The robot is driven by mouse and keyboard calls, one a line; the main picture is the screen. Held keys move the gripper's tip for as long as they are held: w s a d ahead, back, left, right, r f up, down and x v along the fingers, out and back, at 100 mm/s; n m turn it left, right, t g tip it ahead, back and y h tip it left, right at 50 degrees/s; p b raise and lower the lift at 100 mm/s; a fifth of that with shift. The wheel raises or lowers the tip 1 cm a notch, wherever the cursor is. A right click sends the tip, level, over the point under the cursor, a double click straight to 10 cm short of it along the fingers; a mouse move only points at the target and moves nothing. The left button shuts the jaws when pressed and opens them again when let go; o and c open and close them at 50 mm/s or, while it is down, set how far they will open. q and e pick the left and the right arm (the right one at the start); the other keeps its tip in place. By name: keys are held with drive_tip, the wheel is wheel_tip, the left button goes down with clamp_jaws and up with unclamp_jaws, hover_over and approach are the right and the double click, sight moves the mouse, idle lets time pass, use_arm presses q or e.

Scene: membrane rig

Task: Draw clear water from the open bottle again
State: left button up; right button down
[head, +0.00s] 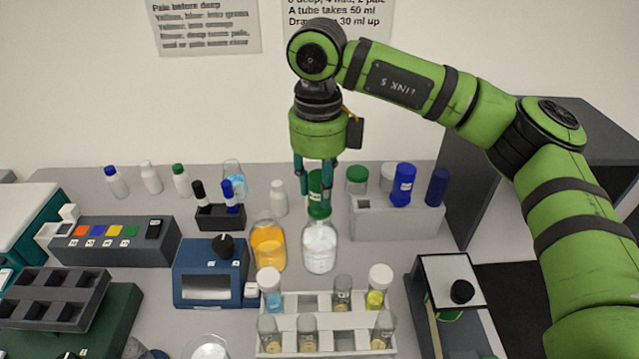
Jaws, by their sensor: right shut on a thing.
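A clear glass bottle (320,250) stands on the table below my right gripper, with colourless liquid and white marks on its side. My right gripper (314,186) points straight down over this bottle and is shut on a green pipette-like thing (319,208). The lower end of the green thing is at the bottle's mouth. Whether a tip reaches into the liquid I cannot tell. My left gripper is not in view.
A bottle of orange liquid (268,247) stands close to the left. A white tube rack (335,338) with several vials is in front. A grey holder (395,222) with capped containers is right behind. A blue device (210,275) stands left.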

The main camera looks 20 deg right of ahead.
wheel_tip(320, 180, up, 9)
drive_tip(key=p, duration=0.5)
drive_tip(key=shift+f, duration=0.1)
idle(0.4)
